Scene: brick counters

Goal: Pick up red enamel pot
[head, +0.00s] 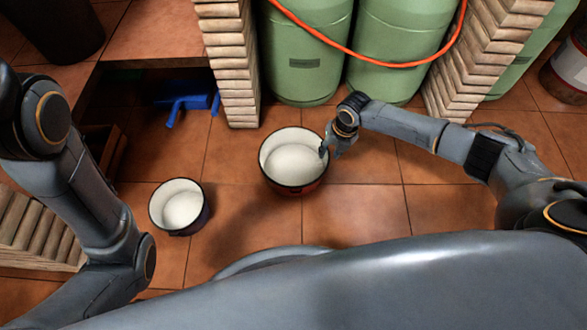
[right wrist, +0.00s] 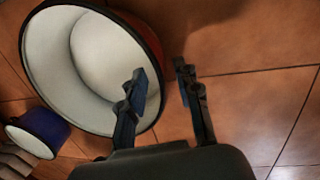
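The red enamel pot (head: 290,162) stands upright on the tile floor near the middle of the head view. It has a white inside, a dark rim and a red outer wall, and looks empty. My right gripper (head: 326,150) is at its right rim. In the right wrist view the pot (right wrist: 88,62) fills the upper left. There my right gripper (right wrist: 161,72) is open, one finger over the pot's inside and the other outside over the floor, with the pot wall between them. Contact cannot be told. My left gripper is not in view; only my left arm shows.
A smaller dark blue pot (head: 182,206) with a white inside stands to the left. Green gas cylinders (head: 308,50) with an orange hose (head: 400,65) stand behind, between brick pillars (head: 232,62). A blue object (head: 190,103) lies under the counter. Floor right of the red pot is clear.

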